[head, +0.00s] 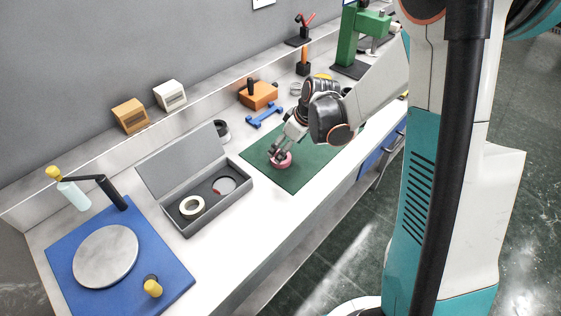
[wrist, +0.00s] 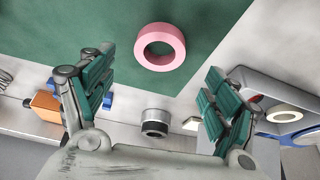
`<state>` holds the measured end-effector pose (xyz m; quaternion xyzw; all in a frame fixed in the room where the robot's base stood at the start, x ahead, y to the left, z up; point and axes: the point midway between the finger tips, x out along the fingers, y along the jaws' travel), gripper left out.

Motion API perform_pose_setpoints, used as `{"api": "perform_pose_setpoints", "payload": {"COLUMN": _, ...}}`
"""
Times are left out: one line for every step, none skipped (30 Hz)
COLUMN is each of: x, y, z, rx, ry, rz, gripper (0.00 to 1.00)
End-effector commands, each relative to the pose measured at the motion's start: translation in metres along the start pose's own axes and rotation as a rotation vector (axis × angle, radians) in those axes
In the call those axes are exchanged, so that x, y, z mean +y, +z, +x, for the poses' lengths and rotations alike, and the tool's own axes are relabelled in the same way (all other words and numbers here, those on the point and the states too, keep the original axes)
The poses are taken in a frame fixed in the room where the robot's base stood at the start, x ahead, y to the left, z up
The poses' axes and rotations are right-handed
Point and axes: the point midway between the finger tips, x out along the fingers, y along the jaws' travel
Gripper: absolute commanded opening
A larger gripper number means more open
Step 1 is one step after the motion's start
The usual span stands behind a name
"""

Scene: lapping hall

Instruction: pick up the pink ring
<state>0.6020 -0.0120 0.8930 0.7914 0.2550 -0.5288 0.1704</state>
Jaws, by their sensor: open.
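The pink ring (head: 283,164) lies flat on the green mat (head: 308,172), near its left edge, in the head view. It also shows whole in the wrist view (wrist: 177,52), beyond and between the fingertips. My gripper (head: 277,154) is over the mat close to the ring; its fingers partly cover the ring in the head view. In the wrist view my gripper (wrist: 157,82) has its two green-padded fingers spread wide, with nothing between them. I cannot tell the exact height of the fingertips above the ring.
A grey open-lidded case (head: 236,205) holding a cream ring (head: 191,206) stands left of the mat. A blue base with a round plate (head: 106,257) is at far left.

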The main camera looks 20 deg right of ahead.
Motion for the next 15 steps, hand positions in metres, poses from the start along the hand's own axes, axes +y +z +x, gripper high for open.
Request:
{"api": "perform_pose_setpoints", "payload": {"x": 0.000, "y": 0.000, "z": 0.004, "rx": 0.000, "ry": 0.000, "rz": 0.000, "gripper": 0.81}}
{"api": "perform_pose_setpoints", "payload": {"x": 0.000, "y": 0.000, "z": 0.005, "rx": 0.000, "ry": 0.000, "rz": 0.000, "gripper": 0.81}}
{"api": "perform_pose_setpoints", "payload": {"x": 0.000, "y": 0.000, "z": 0.006, "rx": 0.000, "ry": 0.000, "rz": 0.000, "gripper": 0.81}}
{"api": "perform_pose_setpoints", "payload": {"x": 0.000, "y": 0.000, "z": 0.007, "rx": 0.000, "ry": 0.000, "rz": 0.000, "gripper": 0.81}}
{"api": "perform_pose_setpoints", "payload": {"x": 0.000, "y": 0.000, "z": 0.009, "rx": 0.000, "ry": 0.000, "rz": 0.000, "gripper": 0.81}}
{"api": "perform_pose_setpoints", "payload": {"x": 0.000, "y": 0.001, "z": 0.011, "rx": 0.000, "ry": 0.000, "rz": 0.000, "gripper": 0.81}}
{"api": "perform_pose_setpoints", "payload": {"x": 0.000, "y": 0.001, "z": 0.014, "rx": 0.000, "ry": 0.000, "rz": 0.000, "gripper": 0.81}}
{"api": "perform_pose_setpoints", "payload": {"x": 0.001, "y": 0.001, "z": 0.017, "rx": 0.000, "ry": 0.000, "rz": 0.000, "gripper": 0.81}}
{"api": "perform_pose_setpoints", "payload": {"x": 0.001, "y": 0.001, "z": 0.023, "rx": 0.000, "ry": 0.000, "rz": 0.000, "gripper": 0.81}}
{"api": "perform_pose_setpoints", "payload": {"x": 0.001, "y": 0.002, "z": 0.027, "rx": 0.000, "ry": 0.000, "rz": 0.000, "gripper": 0.81}}
{"api": "perform_pose_setpoints", "payload": {"x": 0.001, "y": 0.002, "z": 0.032, "rx": 0.000, "ry": 0.000, "rz": 0.000, "gripper": 0.81}}
{"api": "perform_pose_setpoints", "payload": {"x": 0.002, "y": 0.002, "z": 0.038, "rx": 0.000, "ry": 0.000, "rz": 0.000, "gripper": 0.81}}
{"api": "perform_pose_setpoints", "payload": {"x": 0.002, "y": 0.002, "z": 0.043, "rx": 0.000, "ry": 0.000, "rz": 0.000, "gripper": 0.81}}
{"api": "perform_pose_setpoints", "payload": {"x": 0.002, "y": 0.002, "z": 0.047, "rx": 0.000, "ry": -0.001, "rz": 0.000, "gripper": 0.81}}
{"api": "perform_pose_setpoints", "payload": {"x": 0.002, "y": 0.002, "z": 0.052, "rx": 0.000, "ry": -0.001, "rz": 0.000, "gripper": 0.81}}
